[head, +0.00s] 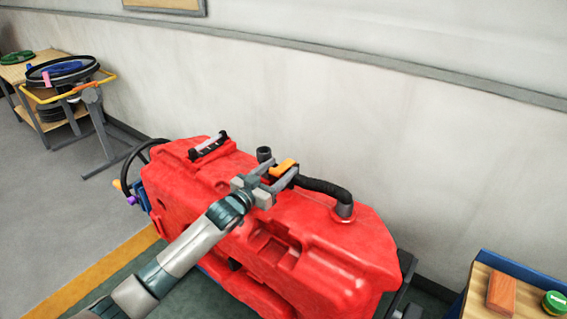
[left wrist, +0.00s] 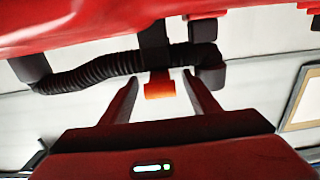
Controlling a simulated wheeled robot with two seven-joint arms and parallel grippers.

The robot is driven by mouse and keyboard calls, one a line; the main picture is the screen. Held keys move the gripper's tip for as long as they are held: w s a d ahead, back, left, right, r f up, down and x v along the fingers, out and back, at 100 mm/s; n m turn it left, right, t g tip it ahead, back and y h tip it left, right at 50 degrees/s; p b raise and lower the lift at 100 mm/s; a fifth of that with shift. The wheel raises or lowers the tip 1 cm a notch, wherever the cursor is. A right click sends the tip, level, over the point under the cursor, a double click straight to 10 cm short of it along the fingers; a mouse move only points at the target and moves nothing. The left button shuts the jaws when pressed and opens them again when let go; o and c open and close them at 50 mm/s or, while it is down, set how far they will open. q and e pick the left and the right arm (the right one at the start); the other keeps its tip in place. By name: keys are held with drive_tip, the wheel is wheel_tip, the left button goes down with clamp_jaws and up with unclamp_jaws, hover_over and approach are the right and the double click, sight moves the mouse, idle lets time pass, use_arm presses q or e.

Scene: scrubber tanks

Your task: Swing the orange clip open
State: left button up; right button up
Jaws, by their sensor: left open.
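The orange clip (head: 282,167) sits on top of the red scrubber tank (head: 325,245), by the end of a black corrugated hose (head: 322,187). My left gripper (head: 278,173) reaches over the tank, with its fingers open around or just short of the clip. In the left wrist view the orange clip (left wrist: 160,88) shows between the two spread fingers of the gripper (left wrist: 160,82), with gaps on both sides. The hose (left wrist: 90,75) runs just beyond the fingertips there. Whether a finger touches the clip, I cannot tell. My right gripper is not in view.
A black cap (head: 264,154) stands up beside the clip, and a dark handle (head: 208,146) sits farther left on the tank. The pale wall (head: 400,140) rises close behind. A table with an orange block (head: 501,293) stands at bottom right. A cart (head: 50,105) is at far left.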

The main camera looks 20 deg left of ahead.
use_arm(q)
drive_tip(key=shift+x, duration=1.2)
drive_tip(key=c, duration=1.2)
drive_tip(key=shift+w, duration=0.1)
